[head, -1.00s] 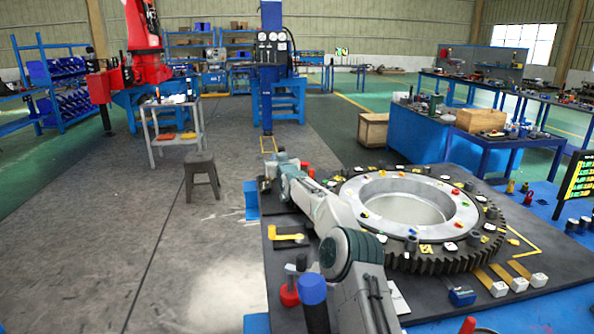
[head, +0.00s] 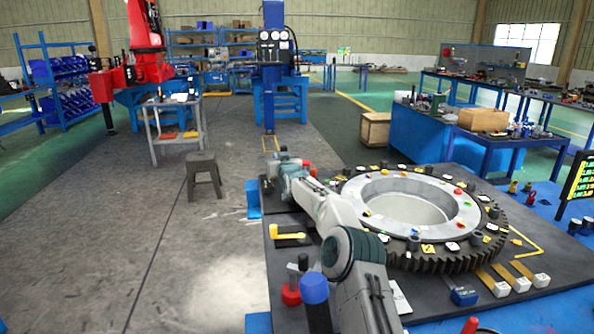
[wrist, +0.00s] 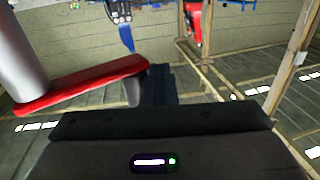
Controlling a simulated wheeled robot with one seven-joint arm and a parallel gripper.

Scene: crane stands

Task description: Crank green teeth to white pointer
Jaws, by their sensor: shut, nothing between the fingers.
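The large gear ring (head: 410,185) lies flat on the dark bench plate. It has dark teeth around its rim and small coloured marks on its pale top. My gripper (wrist: 160,80) is shut and empty at the bench's far left corner, mostly hidden by my arm in the head view. In the wrist view, a red bar (wrist: 85,82) beside a grey post (wrist: 22,55) reaches close to the fingers; whether they touch is unclear.
A yellow angled handle (head: 288,231), a red-based post (head: 291,295) and white blocks (head: 541,280) stand on the bench plate. A display board (head: 580,178) is at right. A stool (head: 203,175) stands on the floor at left, with clear floor around it.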

